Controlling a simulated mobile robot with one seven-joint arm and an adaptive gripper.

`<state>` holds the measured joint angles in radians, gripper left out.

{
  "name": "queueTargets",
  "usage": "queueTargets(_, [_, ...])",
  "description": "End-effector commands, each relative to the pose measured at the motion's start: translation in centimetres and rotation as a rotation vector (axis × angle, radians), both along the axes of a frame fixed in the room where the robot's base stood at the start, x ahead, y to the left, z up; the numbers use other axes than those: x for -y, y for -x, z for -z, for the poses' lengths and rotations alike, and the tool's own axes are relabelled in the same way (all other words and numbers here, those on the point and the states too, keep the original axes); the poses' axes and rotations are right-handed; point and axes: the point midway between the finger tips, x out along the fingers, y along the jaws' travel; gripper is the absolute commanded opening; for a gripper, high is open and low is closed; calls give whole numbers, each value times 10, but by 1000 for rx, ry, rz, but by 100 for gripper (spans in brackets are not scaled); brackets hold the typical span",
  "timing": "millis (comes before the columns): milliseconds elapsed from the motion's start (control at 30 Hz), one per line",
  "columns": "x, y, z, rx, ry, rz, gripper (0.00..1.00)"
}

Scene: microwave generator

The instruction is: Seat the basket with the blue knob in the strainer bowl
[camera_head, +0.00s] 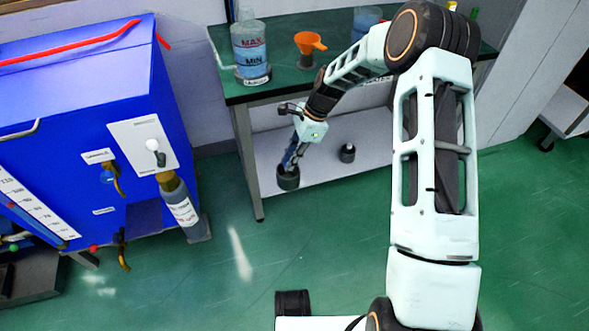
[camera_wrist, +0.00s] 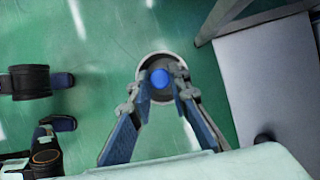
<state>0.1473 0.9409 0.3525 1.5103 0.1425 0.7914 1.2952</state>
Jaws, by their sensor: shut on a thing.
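My gripper (camera_head: 292,163) points down and is shut on the blue knob (camera_wrist: 160,77) of a dark round basket (camera_head: 288,180). In the wrist view the basket's pale round rim (camera_wrist: 157,56) shows around the knob, between the two fingers (camera_wrist: 160,82). The basket hangs over the green floor, beside the shelf's left end as seen from above. I cannot make out the strainer bowl in either view.
A second small dark object (camera_head: 347,152) stands on the low white shelf (camera_head: 385,165). Above it, the green table (camera_head: 280,30) carries a MAX/MIN beaker (camera_head: 250,52) and an orange funnel (camera_head: 309,43). A blue machine (camera_head: 85,110) with a grey bottle (camera_head: 180,205) stands left. Open floor lies between.

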Motion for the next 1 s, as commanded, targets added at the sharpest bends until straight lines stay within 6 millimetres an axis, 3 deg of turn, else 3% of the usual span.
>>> queueTargets(300, [79,46,-119,0,4,-801,0])
queueTargets(400, [105,64,-163,-4,7,-1013,0])
queueTargets(500, [122,78,-191,-8,4,-1147,0])
queueTargets(700, [136,93,-221,-9,1,-1264,0])
queueTargets(1000, [142,111,-246,-9,-1,-1318,0])
